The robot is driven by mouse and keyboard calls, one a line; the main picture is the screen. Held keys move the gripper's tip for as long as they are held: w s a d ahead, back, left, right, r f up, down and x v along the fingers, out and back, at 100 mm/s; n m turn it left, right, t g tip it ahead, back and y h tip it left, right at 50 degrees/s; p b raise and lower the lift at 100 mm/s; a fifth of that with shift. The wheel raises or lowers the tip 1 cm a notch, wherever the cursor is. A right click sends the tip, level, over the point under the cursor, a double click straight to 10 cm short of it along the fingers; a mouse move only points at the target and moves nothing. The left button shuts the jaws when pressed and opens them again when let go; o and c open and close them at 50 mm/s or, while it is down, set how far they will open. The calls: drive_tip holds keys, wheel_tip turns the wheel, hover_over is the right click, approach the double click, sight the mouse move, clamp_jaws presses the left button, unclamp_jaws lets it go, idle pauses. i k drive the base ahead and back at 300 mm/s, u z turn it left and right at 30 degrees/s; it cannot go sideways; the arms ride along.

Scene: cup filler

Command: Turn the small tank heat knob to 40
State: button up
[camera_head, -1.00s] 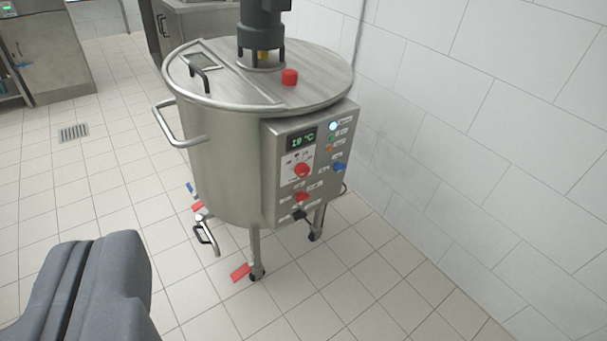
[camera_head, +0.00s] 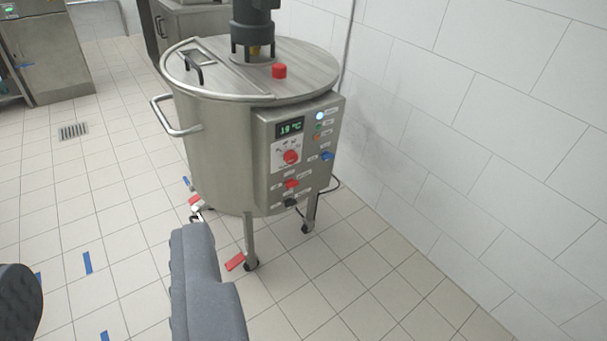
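The small tank (camera_head: 222,150) is a round steel vessel on legs with castors, standing on the floor a short way ahead. Its control box faces me, with a display (camera_head: 290,127) that seems to read 19 °C. Just below the display, a red knob (camera_head: 291,157) sits on a white scale plate; the scale figures are too small to read. Another red knob (camera_head: 291,184), a black knob and a blue knob (camera_head: 327,156) are also on the box. My gripper (camera_head: 115,300) shows as two grey fingers wide apart, empty, in front of the tank and away from the knobs.
A white tiled wall (camera_head: 480,130) runs close along the tank's right side. A side handle (camera_head: 170,115) juts from the tank's left. Blue tape marks (camera_head: 87,262) lie on the tiled floor. Steel equipment (camera_head: 45,50) stands back left. Floor in front is clear.

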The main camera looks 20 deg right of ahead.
sight(290, 157)
drive_tip(key=k, duration=1.05)
drive_tip(key=z, duration=0.45)
drive_tip(key=i, duration=0.7)
drive_tip(key=z, duration=0.6)
drive_tip(key=i, duration=1.2)
drive_tip(key=u, duration=0.55)
drive_tip(key=i, duration=0.5)
drive_tip(key=u, duration=0.4)
